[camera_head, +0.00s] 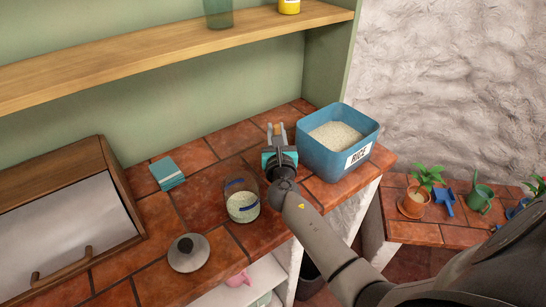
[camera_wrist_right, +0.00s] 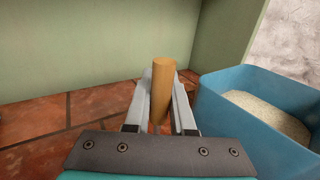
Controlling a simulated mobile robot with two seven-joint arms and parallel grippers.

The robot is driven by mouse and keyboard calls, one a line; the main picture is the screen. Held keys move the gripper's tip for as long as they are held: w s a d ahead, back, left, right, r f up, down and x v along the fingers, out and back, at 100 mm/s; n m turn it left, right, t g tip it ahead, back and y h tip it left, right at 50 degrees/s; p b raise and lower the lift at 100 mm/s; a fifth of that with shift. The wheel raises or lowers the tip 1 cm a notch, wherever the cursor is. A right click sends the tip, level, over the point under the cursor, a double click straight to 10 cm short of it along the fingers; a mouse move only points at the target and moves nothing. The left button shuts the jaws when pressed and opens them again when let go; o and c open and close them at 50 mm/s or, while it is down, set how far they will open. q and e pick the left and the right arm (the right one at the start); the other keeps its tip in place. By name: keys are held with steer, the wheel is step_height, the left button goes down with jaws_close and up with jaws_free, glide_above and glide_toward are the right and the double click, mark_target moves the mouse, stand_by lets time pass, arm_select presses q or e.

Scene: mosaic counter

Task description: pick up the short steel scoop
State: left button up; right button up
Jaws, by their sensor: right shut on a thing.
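My right gripper (camera_head: 276,133) is above the tiled counter, just left of the blue rice bin (camera_head: 353,166). It is shut on a light wooden handle, which I take to be the short steel scoop (camera_head: 278,129). In the right wrist view, the round handle of the scoop (camera_wrist_right: 162,85) stands roughly upright between the two grey fingers (camera_wrist_right: 161,105). My left gripper is not in view.
The bin holds white rice. A glass jar (camera_head: 242,206) with pale contents, a grey lid (camera_head: 188,253) and a folded teal cloth (camera_head: 167,173) lie on the counter. A wooden bread box (camera_head: 118,173) stands left. A wooden shelf (camera_head: 150,58) overhangs the back. Potted plants (camera_head: 414,203) stand right.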

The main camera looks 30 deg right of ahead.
jaws_close()
steer(key=shift+r, duration=0.1)
